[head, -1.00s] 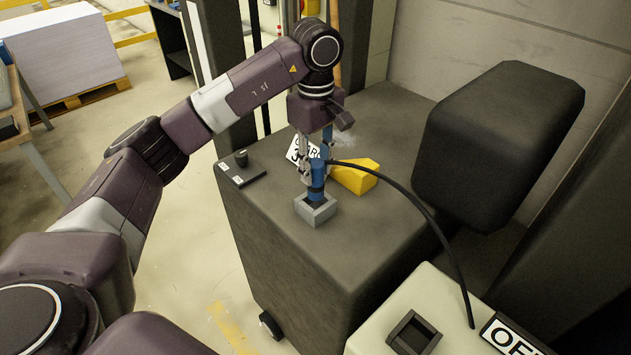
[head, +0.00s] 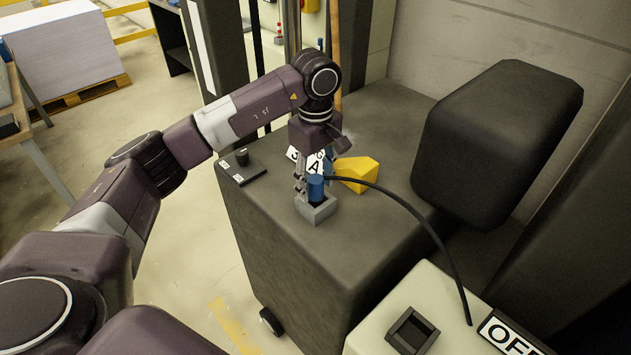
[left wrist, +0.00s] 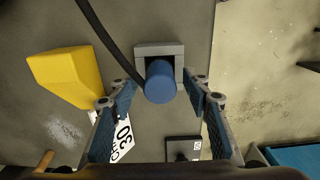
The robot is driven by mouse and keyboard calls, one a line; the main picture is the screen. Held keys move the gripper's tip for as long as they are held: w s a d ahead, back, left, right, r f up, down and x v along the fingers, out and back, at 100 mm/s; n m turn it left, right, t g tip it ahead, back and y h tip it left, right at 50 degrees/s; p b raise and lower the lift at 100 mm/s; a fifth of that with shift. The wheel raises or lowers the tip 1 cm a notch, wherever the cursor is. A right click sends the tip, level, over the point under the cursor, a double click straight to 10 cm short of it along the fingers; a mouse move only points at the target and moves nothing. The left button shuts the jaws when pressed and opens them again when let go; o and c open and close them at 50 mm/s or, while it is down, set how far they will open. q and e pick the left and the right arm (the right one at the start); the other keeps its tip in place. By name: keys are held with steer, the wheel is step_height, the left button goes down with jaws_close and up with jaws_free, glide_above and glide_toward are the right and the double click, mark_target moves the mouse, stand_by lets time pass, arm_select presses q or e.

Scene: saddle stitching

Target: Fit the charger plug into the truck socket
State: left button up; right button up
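The charger plug (head: 316,188) is a blue cylinder with a black cable (head: 428,232). It sits upright, its lower part inside the grey square truck socket (head: 317,213) on top of the dark truck body. In the left wrist view the plug (left wrist: 160,88) shows within the walls of the socket (left wrist: 148,50); how deep it sits is hidden. My left gripper (head: 311,183) is around the plug from behind. In the left wrist view its blue-padded fingers (left wrist: 159,84) stand on both sides of the plug, with a gap on each side. My right gripper is not in view.
A yellow block (head: 357,173) lies right of the socket. A white lettered card (head: 315,164) is behind my left gripper. A black plate with a knob (head: 240,167) is at left. A pale cabinet with an empty dark holder (head: 412,331) and an OFF-like sign (head: 510,335) is in front.

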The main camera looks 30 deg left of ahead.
arm_select(q)
steer(key=shift+r, duration=0.25)
steer(key=shift+w+r, duration=0.1)
steer(key=shift+r, duration=0.2)
step_height(320, 180, up, 11)
steer(key=b, duration=0.1)
steer(key=shift+r+b, duration=0.15)
steer(key=shift+b, duration=0.25)
